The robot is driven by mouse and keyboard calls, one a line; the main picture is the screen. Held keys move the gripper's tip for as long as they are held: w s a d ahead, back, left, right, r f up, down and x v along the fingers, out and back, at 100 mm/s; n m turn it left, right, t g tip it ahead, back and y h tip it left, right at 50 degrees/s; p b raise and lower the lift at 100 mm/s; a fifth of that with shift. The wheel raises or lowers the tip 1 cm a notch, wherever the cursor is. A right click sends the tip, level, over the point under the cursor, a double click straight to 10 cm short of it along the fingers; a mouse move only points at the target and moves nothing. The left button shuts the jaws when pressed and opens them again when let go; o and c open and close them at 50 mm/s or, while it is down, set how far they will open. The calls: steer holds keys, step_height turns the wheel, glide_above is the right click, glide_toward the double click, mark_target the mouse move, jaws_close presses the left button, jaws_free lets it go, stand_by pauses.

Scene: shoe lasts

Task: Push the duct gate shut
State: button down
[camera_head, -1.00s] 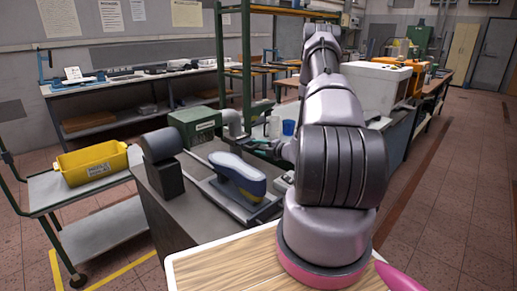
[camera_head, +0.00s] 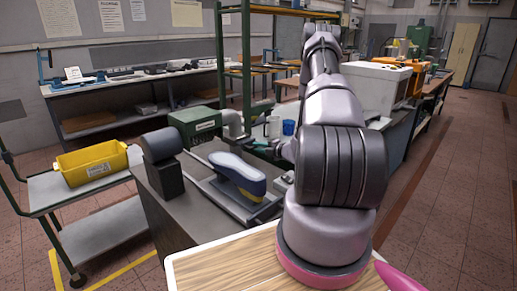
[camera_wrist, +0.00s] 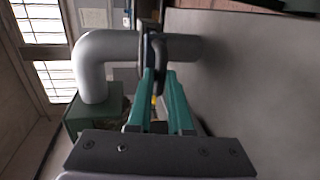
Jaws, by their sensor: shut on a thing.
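The duct is a grey elbow pipe (camera_wrist: 95,62) in the wrist view, and it rises from a green box (camera_head: 195,124) in the head view, where the pipe (camera_head: 233,121) also shows. The duct gate (camera_wrist: 153,48) is a dark piece across the pipe with a rounded dark handle. My gripper (camera_wrist: 157,80) has teal fingers closed on this handle. The fingertips overlap the handle's lower part. In the head view my gripper (camera_head: 264,147) is small and partly hidden by my arm. I cannot tell how far the gate's plate sits in the pipe.
A blue cup (camera_head: 288,128) stands behind my gripper. A yellow bin (camera_head: 93,168) sits on a cart at left. The floor at right is clear.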

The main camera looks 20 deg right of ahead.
stand_by(0.8)
steer(key=shift+r+x, duration=0.15)
steer(key=shift+x, duration=0.55)
steer(key=shift+r+x, duration=0.2)
steer(key=shift+x, duration=0.5)
steer(key=c, duration=0.8)
jaws_free()
steer(key=shift+w, duration=0.1)
steer(key=shift+c, duration=0.2)
steer(key=v, duration=1)
steer(key=shift+s, duration=0.35)
steer(key=shift+d, duration=0.1)
